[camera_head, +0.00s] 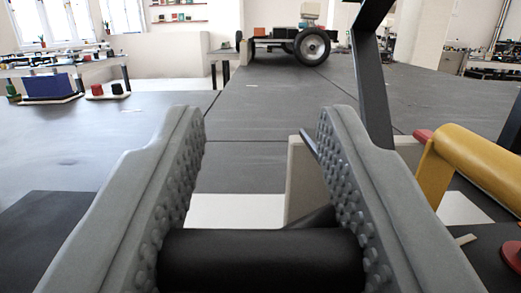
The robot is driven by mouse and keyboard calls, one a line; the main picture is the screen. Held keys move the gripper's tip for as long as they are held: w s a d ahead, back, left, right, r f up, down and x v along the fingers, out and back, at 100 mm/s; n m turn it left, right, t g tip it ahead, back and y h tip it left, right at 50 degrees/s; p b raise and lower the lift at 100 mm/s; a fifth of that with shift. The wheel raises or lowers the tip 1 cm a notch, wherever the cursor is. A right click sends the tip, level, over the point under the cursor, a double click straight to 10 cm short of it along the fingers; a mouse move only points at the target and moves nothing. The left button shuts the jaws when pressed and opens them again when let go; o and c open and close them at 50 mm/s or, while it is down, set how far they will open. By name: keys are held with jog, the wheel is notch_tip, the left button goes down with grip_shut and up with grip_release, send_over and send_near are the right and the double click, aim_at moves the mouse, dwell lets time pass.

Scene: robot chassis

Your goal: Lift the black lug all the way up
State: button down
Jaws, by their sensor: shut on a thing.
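My gripper (262,135) fills the lower middle of the picture, its two grey studded fingers pointing away from me. A black cylindrical lug (262,260) lies crosswise between the fingers near the bottom edge. Both fingers touch its ends, so the gripper is shut on it. The lug's lower side is cut off by the picture edge. A thin dark piece (312,217) shows just behind the lug, beside the right finger. I cannot tell whether it is joined to the lug.
A beige block (300,178) and a white plate (235,208) stand just beyond the fingers. A yellow cylinder (480,165) with a red end is close on the right. A dark upright post (371,90) rises behind the right finger. A wheeled chassis (285,43) stands far back.

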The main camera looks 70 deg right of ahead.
jog(key=w+d+r+g+y, duration=0.2)
jog(key=w+d+r+y, duration=0.2)
jog(key=d+r, duration=0.5)
jog(key=shift+w+d+y, duration=0.3)
jog(key=shift+d+y, duration=0.3)
jog(key=shift+d, duration=0.55)
dwell(0.5)
jog(key=shift+f, duration=0.1)
dwell(1.0)
jog(key=c, duration=0.9)
grip_release()
jog(key=shift+d, duration=0.2)
jog(key=shift+r, duration=0.2)
